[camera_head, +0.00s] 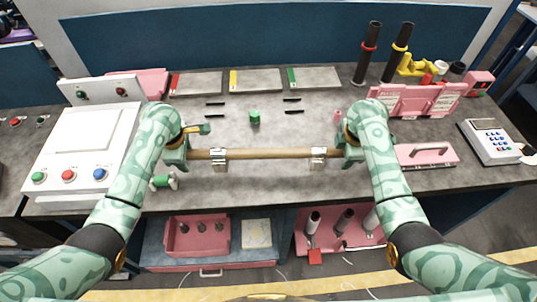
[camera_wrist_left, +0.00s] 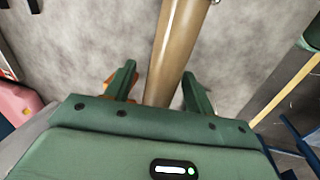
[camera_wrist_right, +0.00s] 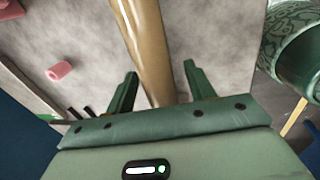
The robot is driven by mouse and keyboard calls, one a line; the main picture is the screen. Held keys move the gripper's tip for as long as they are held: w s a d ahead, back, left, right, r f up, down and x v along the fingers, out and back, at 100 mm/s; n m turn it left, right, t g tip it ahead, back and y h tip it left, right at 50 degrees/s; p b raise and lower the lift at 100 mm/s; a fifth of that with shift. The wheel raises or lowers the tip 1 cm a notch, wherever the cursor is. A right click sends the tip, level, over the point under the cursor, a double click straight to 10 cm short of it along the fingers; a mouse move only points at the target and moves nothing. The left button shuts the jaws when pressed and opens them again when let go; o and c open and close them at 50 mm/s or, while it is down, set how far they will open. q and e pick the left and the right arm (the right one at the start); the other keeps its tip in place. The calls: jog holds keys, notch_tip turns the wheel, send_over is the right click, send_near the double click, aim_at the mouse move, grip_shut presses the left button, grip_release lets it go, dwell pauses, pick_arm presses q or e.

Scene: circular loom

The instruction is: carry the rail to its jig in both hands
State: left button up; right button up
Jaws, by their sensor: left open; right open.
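The rail (camera_head: 265,153) is a long tan bar lying level, left to right, across two metal cradles, the left cradle (camera_head: 219,160) and the right cradle (camera_head: 318,158). My left gripper (camera_head: 183,154) is at its left end; in the left wrist view the rail (camera_wrist_left: 176,45) runs between the open fingers (camera_wrist_left: 158,88). My right gripper (camera_head: 346,153) is at its right end; in the right wrist view the rail (camera_wrist_right: 145,45) passes between the open fingers (camera_wrist_right: 158,85). Neither gripper is closed on it. I cannot tell which fixture is the jig.
Behind the rail are a small green part (camera_head: 254,117) and several dark bars (camera_head: 293,112) on the grey bench (camera_head: 265,185). A white control panel (camera_head: 78,145) stands left; a pink tray (camera_head: 426,154) lies right. Dark posts (camera_head: 367,52) rise at the back.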

pick_arm(q)
jog(key=shift+w+f, duration=0.15)
jog(key=shift+f, duration=0.45)
pick_arm(e)
jog(key=shift+w+f, duration=0.15)
jog(key=shift+f, duration=0.45)
pick_arm(q)
grip_shut()
pick_arm(e)
grip_shut()
jog(key=shift+r, duration=0.1)
